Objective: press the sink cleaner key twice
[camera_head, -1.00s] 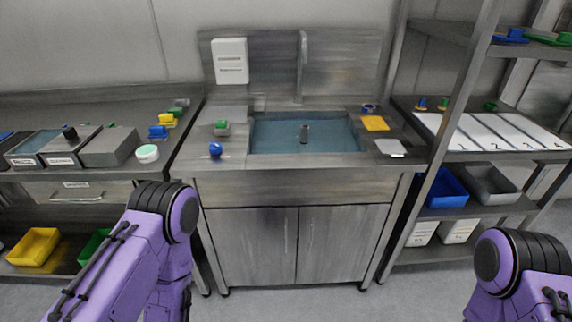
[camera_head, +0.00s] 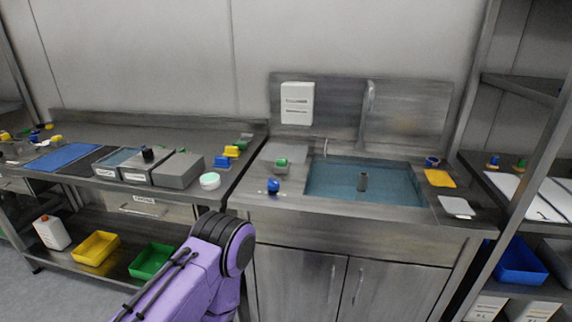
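The steel sink cabinet (camera_head: 345,219) stands right of centre, with a blue-tinted basin (camera_head: 330,190). On its counter, left of the basin, are a green-topped piece (camera_head: 281,164) and a blue knob (camera_head: 273,186). A white box with dark lines (camera_head: 297,103) is fixed to the backsplash. I cannot tell which of these is the sink cleaner key, as no label is readable. My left arm shows at the bottom in front of the cabinet's left side, but its gripper is not in view. My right arm and gripper are not in view.
A steel bench (camera_head: 120,190) on the left holds grey boxes (camera_head: 178,170), a round white-green item (camera_head: 210,181) and small coloured pieces. Yellow (camera_head: 96,248) and green bins (camera_head: 152,261) sit on its lower shelf. A shelving rack with a blue bin (camera_head: 520,262) stands at the right.

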